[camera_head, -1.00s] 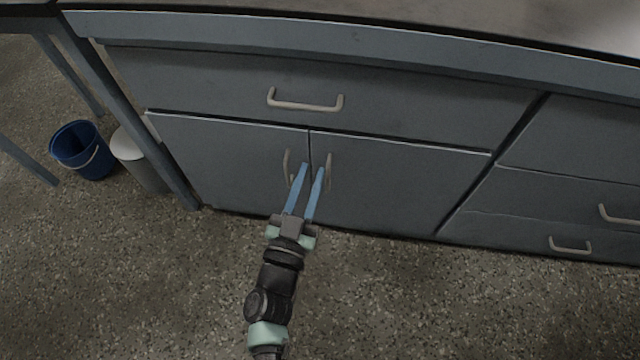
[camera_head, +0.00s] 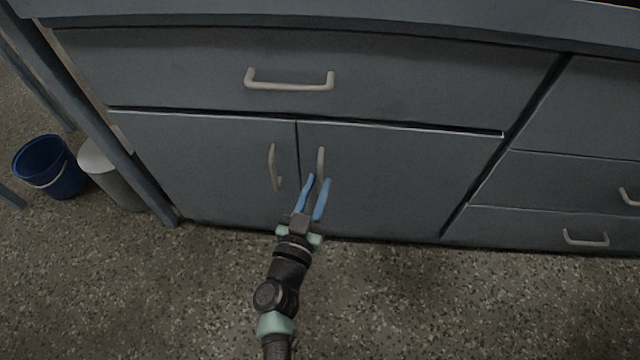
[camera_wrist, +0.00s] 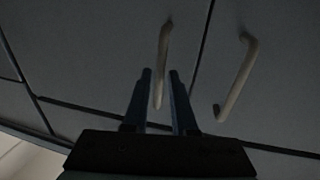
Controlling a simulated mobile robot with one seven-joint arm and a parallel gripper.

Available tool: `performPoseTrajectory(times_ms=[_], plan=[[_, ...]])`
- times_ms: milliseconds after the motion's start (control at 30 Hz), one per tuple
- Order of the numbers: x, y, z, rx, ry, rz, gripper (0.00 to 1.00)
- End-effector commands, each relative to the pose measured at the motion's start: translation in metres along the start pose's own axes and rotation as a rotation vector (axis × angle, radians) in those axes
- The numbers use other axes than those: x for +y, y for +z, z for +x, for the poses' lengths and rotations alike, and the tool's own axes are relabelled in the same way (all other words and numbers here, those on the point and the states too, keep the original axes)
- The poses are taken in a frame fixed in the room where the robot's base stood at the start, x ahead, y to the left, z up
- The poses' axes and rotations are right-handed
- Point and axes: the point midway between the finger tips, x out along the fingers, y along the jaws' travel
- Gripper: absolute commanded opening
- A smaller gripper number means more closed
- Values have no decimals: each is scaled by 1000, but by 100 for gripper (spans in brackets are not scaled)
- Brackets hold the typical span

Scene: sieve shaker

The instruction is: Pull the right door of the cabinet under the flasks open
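The right door (camera_head: 400,185) of the grey cabinet is closed, flush with the left door (camera_head: 205,165). Its upright pale handle (camera_head: 321,160) stands just right of the seam. My gripper (camera_head: 319,180) is open, with its two blue fingers pointing at the lower part of this handle. In the wrist view the right door's handle (camera_wrist: 164,50) shows between the dark fingers (camera_wrist: 160,72). I cannot tell whether the fingertips reach around it. The left door's handle (camera_head: 273,168) is apart from the fingers; it also shows in the wrist view (camera_wrist: 237,78).
A wide drawer with a handle (camera_head: 290,86) lies above the doors. More drawers (camera_head: 550,180) are at the right. A blue bucket (camera_head: 50,168) and a pale bin (camera_head: 108,175) stand at the left beyond a table leg. The speckled floor (camera_head: 430,310) before the cabinet is clear.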

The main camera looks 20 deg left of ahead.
Motion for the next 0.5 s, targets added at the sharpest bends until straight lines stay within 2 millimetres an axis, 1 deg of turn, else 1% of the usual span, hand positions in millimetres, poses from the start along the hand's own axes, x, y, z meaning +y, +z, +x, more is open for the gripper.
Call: performPoseTrajectory(times_ms=[33, 100, 200, 500], plan=[[0, 3, 7, 1, 1, 0, 25], [0, 2, 14, 1, 2, 0, 25], [0, 1, 20, 0, 0, 0, 25], [0, 0, 22, -1, 0, -1, 25]])
